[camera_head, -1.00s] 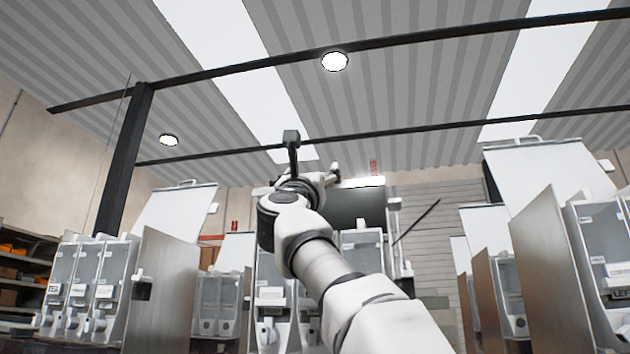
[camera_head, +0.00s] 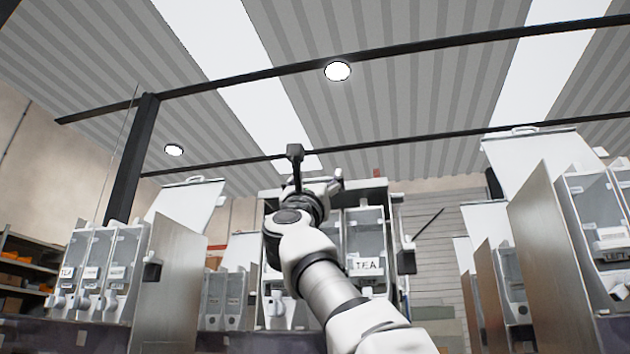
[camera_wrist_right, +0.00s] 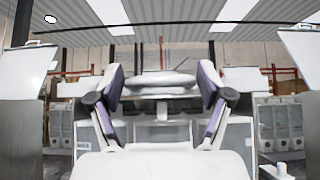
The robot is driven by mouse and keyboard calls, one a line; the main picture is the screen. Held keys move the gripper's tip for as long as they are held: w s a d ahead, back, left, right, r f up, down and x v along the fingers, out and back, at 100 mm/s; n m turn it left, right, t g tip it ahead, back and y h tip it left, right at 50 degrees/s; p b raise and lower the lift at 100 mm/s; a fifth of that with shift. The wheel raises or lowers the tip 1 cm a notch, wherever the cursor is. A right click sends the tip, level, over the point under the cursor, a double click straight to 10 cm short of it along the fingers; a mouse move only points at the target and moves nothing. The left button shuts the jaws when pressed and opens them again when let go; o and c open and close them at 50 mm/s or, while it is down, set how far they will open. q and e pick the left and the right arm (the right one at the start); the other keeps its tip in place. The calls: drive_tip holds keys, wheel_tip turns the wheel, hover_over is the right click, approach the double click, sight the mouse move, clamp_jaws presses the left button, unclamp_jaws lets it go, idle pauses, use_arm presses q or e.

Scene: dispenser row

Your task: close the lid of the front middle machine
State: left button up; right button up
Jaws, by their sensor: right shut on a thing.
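The front middle machine (camera_head: 366,235) stands behind my right arm, with a TEA label on its clear front. Its lid (camera_head: 370,186) shows as a thin, nearly edge-on strip at the top of the machine. My right gripper (camera_head: 322,186) is at that lid's front edge, left of its middle. My arm hides the left part of the machine. My left gripper is not in view.
A machine row at the left (camera_head: 95,265) and one at the right (camera_head: 605,225) have raised lids and tall side panels (camera_head: 172,280). Smaller machines (camera_head: 222,295) stand behind. A shelf (camera_head: 25,275) is at the far left.

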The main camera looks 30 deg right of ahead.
drive_tip(key=o, duration=1.5)
drive_tip(key=shift+w+f, duration=0.25)
drive_tip(key=shift+f, duration=0.1)
drive_tip(key=shift+o, duration=0.2)
drive_tip(key=shift+s+r, duration=0.15)
drive_tip(key=v, duration=0.7)
drive_tip(key=shift+f, duration=0.3)
